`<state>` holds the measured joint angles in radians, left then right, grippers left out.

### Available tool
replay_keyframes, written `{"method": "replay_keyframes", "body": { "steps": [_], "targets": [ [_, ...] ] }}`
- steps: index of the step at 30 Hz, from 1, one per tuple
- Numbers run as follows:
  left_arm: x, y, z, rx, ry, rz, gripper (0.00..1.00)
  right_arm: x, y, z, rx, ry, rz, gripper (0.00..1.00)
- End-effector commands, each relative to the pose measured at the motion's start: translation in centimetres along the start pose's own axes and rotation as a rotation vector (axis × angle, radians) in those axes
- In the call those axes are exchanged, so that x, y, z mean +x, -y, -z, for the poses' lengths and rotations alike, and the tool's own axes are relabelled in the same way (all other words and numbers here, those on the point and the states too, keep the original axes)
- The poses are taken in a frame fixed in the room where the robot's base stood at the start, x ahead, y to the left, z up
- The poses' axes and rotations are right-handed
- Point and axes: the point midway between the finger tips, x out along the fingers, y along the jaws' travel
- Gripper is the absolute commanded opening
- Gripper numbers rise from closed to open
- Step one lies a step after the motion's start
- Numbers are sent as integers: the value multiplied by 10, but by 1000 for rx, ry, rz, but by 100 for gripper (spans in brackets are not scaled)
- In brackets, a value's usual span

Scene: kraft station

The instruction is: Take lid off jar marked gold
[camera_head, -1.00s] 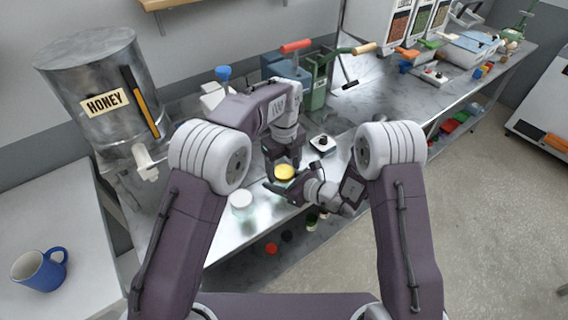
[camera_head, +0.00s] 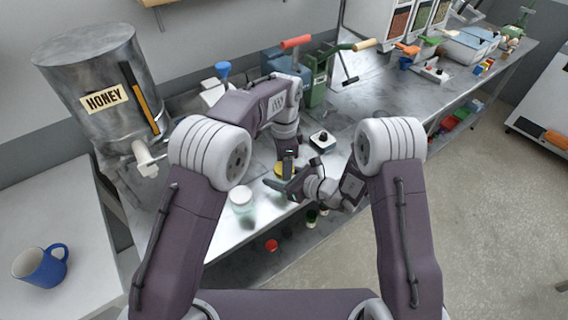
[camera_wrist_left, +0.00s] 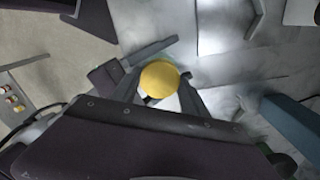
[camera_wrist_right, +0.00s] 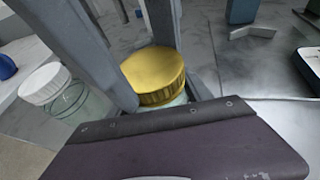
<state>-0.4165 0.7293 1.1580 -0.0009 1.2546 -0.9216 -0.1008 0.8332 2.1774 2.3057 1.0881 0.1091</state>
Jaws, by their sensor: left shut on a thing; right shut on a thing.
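The gold-lidded jar stands near the front edge of the steel bench. Its gold lid (camera_head: 280,170) is partly hidden by a finger in the head view; it also shows in the left wrist view (camera_wrist_left: 159,78) and right wrist view (camera_wrist_right: 154,74). A little clear glass of the jar (camera_wrist_right: 183,98) shows under the lid. My left gripper (camera_head: 286,168) reaches down from above and is shut on the lid. My right gripper (camera_head: 281,182) comes in level from the right and is shut on the jar below the lid. I cannot tell whether the lid is loose.
A white-lidded jar (camera_head: 241,197) stands close by on the left. A honey tank (camera_head: 100,95) is at the left, and a green press (camera_head: 318,80) stands behind. A blue mug (camera_head: 42,266) is on the left table.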

Motion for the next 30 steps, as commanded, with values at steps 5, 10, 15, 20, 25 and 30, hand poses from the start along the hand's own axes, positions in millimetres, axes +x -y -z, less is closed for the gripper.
{"method": "replay_keyframes", "body": {
  "steps": [5,10,15,20,25,30],
  "targets": [
    [0,0,0,-5,-1,0,4,0,0,0,0,0,0,0],
    [0,0,0,-4,-1,0,74,0,0,0,-1,0,-1,0],
    [0,-1,1,-3,-1,-3,74,0,0,0,0,1,1,0],
    [-1,-2,1,-2,-1,-5,74,0,1,0,0,1,1,0],
    [-26,-2,2,-1,-5,-2,74,0,0,0,0,0,1,0],
    [-44,-1,1,-2,-2,-2,74,0,0,0,0,0,0,0]
  ]
}}
